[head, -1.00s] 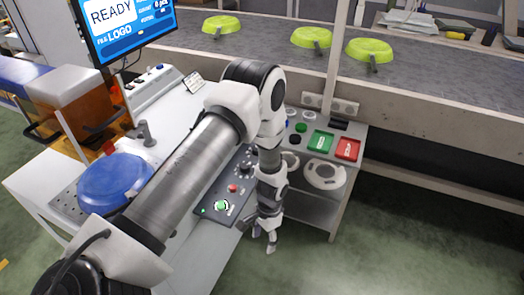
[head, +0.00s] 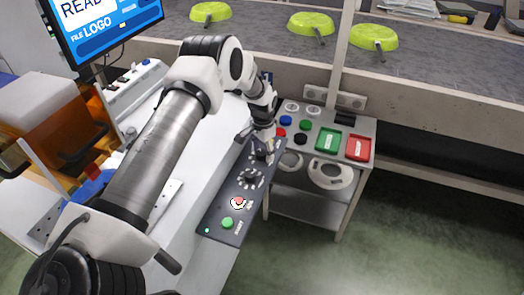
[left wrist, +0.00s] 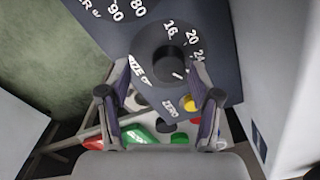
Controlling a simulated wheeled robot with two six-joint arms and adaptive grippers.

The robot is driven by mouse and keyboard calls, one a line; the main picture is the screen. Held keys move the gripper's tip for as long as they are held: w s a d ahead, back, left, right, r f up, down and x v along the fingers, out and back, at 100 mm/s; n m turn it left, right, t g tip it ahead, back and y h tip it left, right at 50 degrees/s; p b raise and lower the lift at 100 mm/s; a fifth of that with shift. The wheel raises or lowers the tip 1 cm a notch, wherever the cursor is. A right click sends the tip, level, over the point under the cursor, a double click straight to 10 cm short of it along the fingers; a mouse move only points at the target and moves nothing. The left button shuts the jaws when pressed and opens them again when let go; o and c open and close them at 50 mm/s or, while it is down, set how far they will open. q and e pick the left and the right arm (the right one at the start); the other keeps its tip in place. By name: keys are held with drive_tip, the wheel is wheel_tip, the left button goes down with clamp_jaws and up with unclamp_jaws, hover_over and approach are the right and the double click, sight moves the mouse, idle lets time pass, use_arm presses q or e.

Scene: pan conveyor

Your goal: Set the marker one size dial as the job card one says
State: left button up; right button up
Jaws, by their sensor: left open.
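The marker's dark control panel (head: 225,205) runs along the front edge of the white machine. Its size dial is the black knob (left wrist: 167,50) in the left wrist view, with the numbers 16, 20 and 24 around it. The knob's white pointer line points to the lower right there. My left gripper (head: 258,143) is open over the far end of the panel. Its fingertips (left wrist: 161,68) are on either side of the knob; I cannot tell whether they touch it. A second dial (head: 250,178), marked 80 and 90 in the wrist view, is nearby. I cannot make out job card one.
A yellow button (left wrist: 189,103) lies close to the right finger. A monitor (head: 105,25) hangs upper left. Lime pans (head: 373,37) sit on the conveyor (head: 440,75).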

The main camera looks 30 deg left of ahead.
use_arm(q)
drive_tip(key=shift+a+f, duration=0.35)
drive_tip(key=shift+f, duration=0.25)
drive_tip(key=shift+a+f, duration=0.2)
drive_tip(key=shift+f, duration=0.05)
drive_tip(key=shift+w+d, duration=0.1)
drive_tip(key=shift+d+r, duration=0.1)
drive_tip(key=shift+r, duration=0.05)
drive_tip(key=shift+c, duration=0.6)
drive_tip(key=shift+r, duration=0.1)
drive_tip(key=c, duration=1)
use_arm(e)
drive_tip(key=shift+w+a, duration=0.35)
